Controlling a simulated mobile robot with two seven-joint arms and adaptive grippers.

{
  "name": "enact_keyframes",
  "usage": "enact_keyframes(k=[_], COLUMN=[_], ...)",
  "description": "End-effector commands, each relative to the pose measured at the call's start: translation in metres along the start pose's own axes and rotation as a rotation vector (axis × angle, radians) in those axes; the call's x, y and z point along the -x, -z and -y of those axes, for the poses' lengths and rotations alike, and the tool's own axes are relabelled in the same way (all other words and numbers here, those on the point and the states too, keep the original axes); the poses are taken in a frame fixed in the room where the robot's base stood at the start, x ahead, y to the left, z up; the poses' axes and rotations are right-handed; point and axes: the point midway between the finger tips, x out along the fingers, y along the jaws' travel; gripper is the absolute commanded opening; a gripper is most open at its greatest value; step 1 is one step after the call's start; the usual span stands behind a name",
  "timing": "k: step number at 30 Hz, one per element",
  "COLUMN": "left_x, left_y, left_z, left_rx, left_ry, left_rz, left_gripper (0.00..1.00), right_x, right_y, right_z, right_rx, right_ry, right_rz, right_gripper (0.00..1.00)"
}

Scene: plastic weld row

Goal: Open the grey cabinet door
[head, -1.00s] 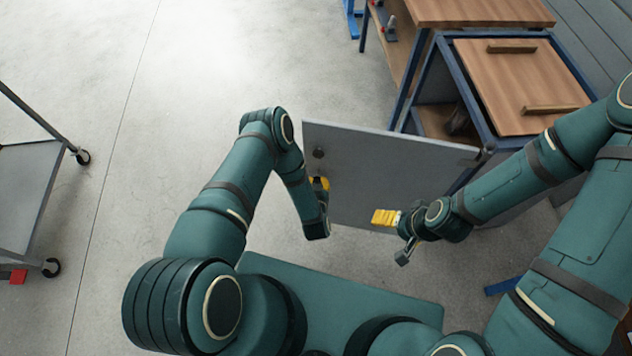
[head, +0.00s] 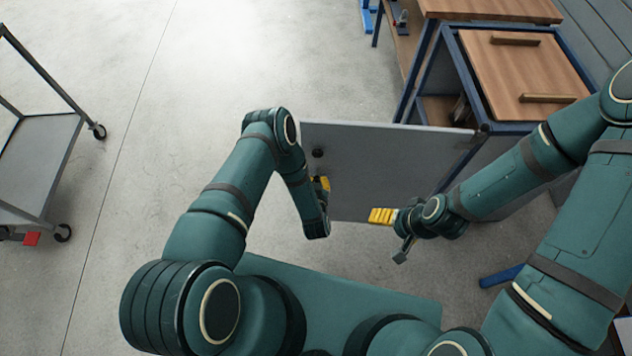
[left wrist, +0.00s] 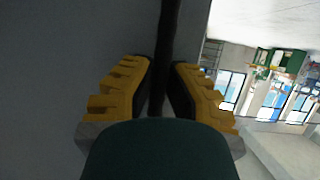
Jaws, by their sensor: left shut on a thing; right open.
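The grey cabinet door (head: 385,165) stands swung out from the cabinet (head: 520,182) in the head view, with an opening showing behind it. A dark round knob (head: 318,153) shows near its free left end. My left gripper (head: 322,184) is at that end and is shut on a dark bar, which looks like the door handle. In the left wrist view the dark bar (left wrist: 168,45) runs between the yellow fingers, with the grey door face (left wrist: 70,60) on the left. My right gripper (head: 383,216) is open and empty, in front of the door's lower right part.
The cabinet has a wooden top (head: 525,75) with two wooden handles. A wooden workbench (head: 490,10) stands behind it. A grey wheeled cart (head: 40,160) is at the far left. The floor (head: 200,90) between cart and door is clear.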

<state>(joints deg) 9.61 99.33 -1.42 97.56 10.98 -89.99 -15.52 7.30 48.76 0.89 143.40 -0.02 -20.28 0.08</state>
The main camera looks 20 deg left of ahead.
Motion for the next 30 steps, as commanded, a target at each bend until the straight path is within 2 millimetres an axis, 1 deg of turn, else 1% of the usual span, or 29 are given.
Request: enact_keyframes(k=[13,14,15,16,17,26,30], left_x=[0.000,0.000,0.000,0.000,0.000,0.001,0.011], left_y=[-0.001,-0.001,-0.001,-0.001,-0.001,0.000,-0.001], left_z=[-0.001,-0.001,-0.001,-0.001,-0.001,-0.001,-0.001], left_rx=[-0.001,-0.001,-0.001,-0.001,-0.001,-0.001,-0.001], left_ry=[-0.003,-0.003,-0.003,-0.003,-0.003,-0.003,-0.004], left_rz=[0.003,0.003,0.002,0.002,0.002,0.001,0.003], left_gripper=[0.00,0.18,0.32,0.43,0.46,0.46,0.46], right_x=[0.000,0.000,0.000,0.000,0.000,0.000,0.000], right_y=[0.000,0.000,0.000,0.000,0.000,0.000,0.000], right_z=[0.000,0.000,0.000,0.000,0.000,0.000,0.000], right_rx=[0.000,0.000,0.000,0.000,0.000,0.000,0.000], right_ry=[0.000,0.000,0.000,0.000,0.000,0.000,0.000], right_rz=[0.000,0.000,0.000,0.000,0.000,0.000,0.000], right_gripper=[0.81,0.81,0.81,0.81,0.81,0.81,0.81])
